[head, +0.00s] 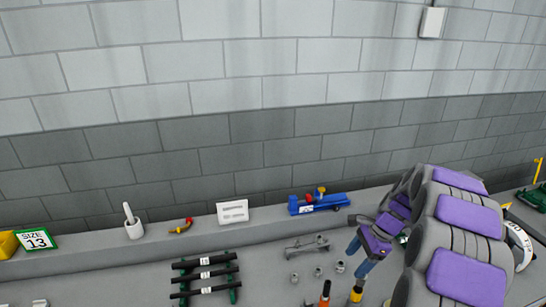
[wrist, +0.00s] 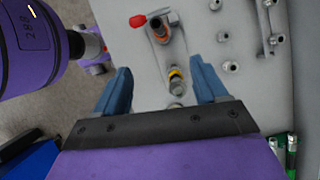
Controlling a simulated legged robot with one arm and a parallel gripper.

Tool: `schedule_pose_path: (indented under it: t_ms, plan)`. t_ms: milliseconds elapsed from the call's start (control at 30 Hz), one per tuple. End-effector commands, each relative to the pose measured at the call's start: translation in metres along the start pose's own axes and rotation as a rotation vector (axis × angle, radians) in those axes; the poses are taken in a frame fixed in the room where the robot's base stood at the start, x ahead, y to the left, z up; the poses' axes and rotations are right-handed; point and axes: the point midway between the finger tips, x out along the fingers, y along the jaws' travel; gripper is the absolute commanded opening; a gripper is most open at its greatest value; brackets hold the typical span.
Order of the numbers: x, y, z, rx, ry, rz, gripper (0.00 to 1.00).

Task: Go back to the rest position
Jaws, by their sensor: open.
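My gripper (wrist: 162,88) is open, its two blue fingers apart with nothing held between them. In the head view my gripper (head: 362,252) hangs over the grey worktop at the lower right, beside my purple and grey arm. Below the fingers in the wrist view, a small fitting with a yellow band (wrist: 176,75) stands on the worktop, apart from the fingers as far as I can tell.
The worktop (head: 130,285) carries a rack of black rods (head: 205,275), several small metal fittings (head: 318,271) and a grey bracket (head: 307,246). A block wall stands behind.

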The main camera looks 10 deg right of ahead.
Motion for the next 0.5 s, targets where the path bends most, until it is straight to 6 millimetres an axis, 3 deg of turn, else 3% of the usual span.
schedule_pose_path:
  t_ms: [133, 233, 500]
  plan:
    - [-0.002, 0.009, 0.02, -0.074, 0.01, 0.016, 0.72]
    - [-0.004, 0.023, 0.049, -0.188, 0.028, 0.039, 0.72]
    - [-0.007, 0.09, 0.127, -0.576, 0.081, 0.137, 0.72]
